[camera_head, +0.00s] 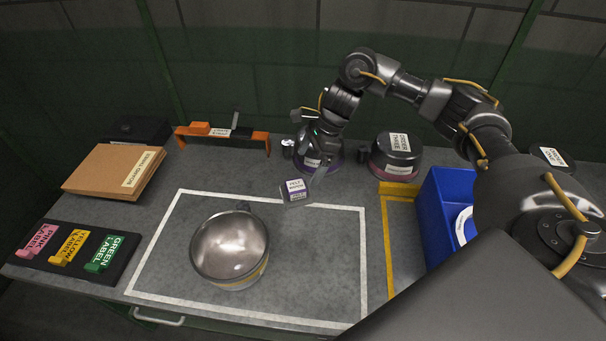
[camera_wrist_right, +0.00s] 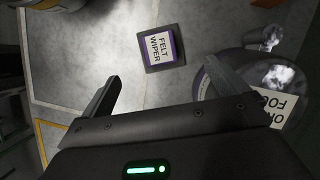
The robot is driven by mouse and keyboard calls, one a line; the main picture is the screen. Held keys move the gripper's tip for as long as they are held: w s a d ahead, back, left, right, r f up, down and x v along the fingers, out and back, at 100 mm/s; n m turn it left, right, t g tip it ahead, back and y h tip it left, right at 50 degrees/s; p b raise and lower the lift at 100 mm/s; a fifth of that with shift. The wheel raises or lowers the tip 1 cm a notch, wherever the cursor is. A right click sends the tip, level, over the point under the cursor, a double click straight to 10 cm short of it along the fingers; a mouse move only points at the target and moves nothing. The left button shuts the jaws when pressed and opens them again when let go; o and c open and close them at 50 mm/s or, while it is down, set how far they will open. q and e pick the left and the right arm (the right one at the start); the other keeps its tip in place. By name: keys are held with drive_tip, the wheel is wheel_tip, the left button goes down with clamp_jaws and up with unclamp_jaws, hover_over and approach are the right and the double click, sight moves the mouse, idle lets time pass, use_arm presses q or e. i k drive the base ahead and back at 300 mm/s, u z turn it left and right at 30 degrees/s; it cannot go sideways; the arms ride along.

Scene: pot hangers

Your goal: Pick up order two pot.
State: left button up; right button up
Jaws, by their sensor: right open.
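A dark lidded pot labelled ORDER THREE (camera_head: 397,150) stands at the back of the table. A dark pot with a purple band (camera_head: 306,163) stands left of it, partly behind my right gripper (camera_head: 310,162). Another dark lid (camera_head: 550,157) with a label too small to read shows at the far right, behind my right arm. A shiny metal pot with a yellow band (camera_head: 230,250) sits in the white outline; no label shows on it. My right gripper (camera_wrist_right: 162,75) is open and empty. My left gripper is not visible.
A felt wiper block (camera_head: 296,190) lies near the outline's back edge, close to my right gripper. A blue bin (camera_head: 433,215) stands right. An orange-ended rack (camera_head: 225,135), a brown folder (camera_head: 115,170) and a coloured label holder (camera_head: 72,250) are at left.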

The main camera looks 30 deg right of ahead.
sight(230, 250)
drive_tip(key=k, duration=2)
